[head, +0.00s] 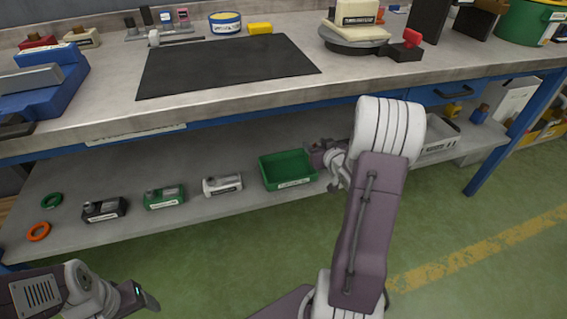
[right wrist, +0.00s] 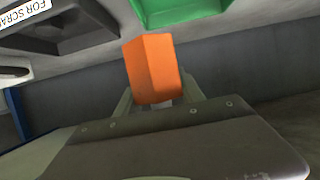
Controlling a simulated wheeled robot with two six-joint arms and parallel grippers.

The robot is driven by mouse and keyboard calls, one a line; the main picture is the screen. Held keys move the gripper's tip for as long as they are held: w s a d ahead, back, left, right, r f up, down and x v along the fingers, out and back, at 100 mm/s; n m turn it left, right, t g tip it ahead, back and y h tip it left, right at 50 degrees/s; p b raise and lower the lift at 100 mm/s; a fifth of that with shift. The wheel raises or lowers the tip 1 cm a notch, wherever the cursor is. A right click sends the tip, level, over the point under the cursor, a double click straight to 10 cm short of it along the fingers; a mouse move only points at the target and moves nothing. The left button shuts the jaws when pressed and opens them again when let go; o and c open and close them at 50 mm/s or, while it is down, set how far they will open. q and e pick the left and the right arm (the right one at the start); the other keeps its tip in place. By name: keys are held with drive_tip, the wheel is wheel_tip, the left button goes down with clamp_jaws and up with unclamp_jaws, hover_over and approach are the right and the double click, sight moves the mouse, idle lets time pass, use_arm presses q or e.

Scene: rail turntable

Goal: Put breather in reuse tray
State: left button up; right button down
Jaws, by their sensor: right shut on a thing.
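My right gripper (head: 324,158) reaches over the lower shelf beside the right end of a green tray (head: 287,170). The tray looks empty; its label is too small to read, so I cannot tell whether it is the reuse tray. In the right wrist view my right gripper (right wrist: 158,100) is shut on an orange block (right wrist: 152,67), apparently the breather. Part of the green tray (right wrist: 180,10) shows above it there. The block is hidden or not distinguishable in the head view. My left gripper (head: 140,297) is low at the left, away from the shelf; its jaw opening is unclear.
A grey tray labelled "FOR SCRAP" (right wrist: 85,25) shows in the wrist view. Several small units, including a white one (head: 222,184), and two rings, green (head: 52,200) and orange (head: 39,231), lie left along the shelf. The workbench top (head: 100,107) overhangs the shelf.

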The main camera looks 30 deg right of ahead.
drive_tip(key=w+a+f+b, duration=0.1)
drive_tip(key=w+f+b, duration=0.1)
drive_tip(key=w, duration=0.1)
drive_tip(key=w+a+f+b, duration=0.2)
drive_tip(key=w, duration=0.1)
drive_tip(key=w+a+f+b, duration=0.2)
drive_tip(key=w+f+b, duration=0.1)
drive_tip(key=shift+w, duration=0.7)
wheel_tip(320, 180, down, 4)
drive_tip(key=b, duration=0.3)
drive_tip(key=shift+f+b, duration=0.15)
drive_tip(key=shift+b, duration=0.15)
drive_tip(key=shift+r, duration=0.25)
drive_tip(key=shift+f, duration=0.25)
drive_tip(key=c, duration=0.7)
unclamp_jaws()
